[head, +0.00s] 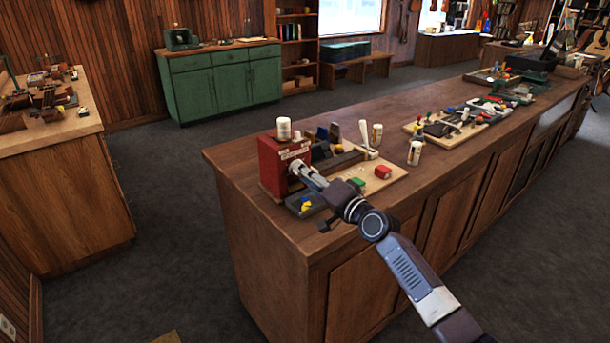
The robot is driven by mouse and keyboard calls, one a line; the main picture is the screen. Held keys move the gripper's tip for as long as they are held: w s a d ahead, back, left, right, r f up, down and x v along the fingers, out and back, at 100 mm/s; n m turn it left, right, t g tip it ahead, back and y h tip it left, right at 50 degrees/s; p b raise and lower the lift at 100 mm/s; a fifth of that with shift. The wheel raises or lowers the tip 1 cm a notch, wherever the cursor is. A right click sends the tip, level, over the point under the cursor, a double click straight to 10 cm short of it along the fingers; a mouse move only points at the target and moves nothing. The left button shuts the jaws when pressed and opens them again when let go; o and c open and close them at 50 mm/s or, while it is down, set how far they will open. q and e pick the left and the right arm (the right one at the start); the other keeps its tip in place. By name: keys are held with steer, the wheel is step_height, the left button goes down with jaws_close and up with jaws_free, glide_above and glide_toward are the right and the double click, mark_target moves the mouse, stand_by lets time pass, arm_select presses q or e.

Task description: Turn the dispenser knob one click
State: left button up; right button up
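The dispenser is a red box (272,168) at the near left end of the long wooden counter, with a pale label on its front. My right gripper (299,169) reaches in from the lower right, with its fingertips at the front of the red box. The knob is hidden behind the fingertips or too small to make out. I cannot tell whether the fingers touch it or are closed around it. A white cylinder (284,128) stands on top of the box. My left gripper is not in view.
A board (385,180) beside the box holds small red and green blocks. Trays of tools lie farther along the counter (460,165). A green cabinet (222,85) and another workbench (60,135) stand apart across open grey floor.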

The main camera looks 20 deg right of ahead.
steer(key=shift+o, duration=0.6)
steer(key=v, duration=1.2)
steer(key=shift+s, duration=0.1)
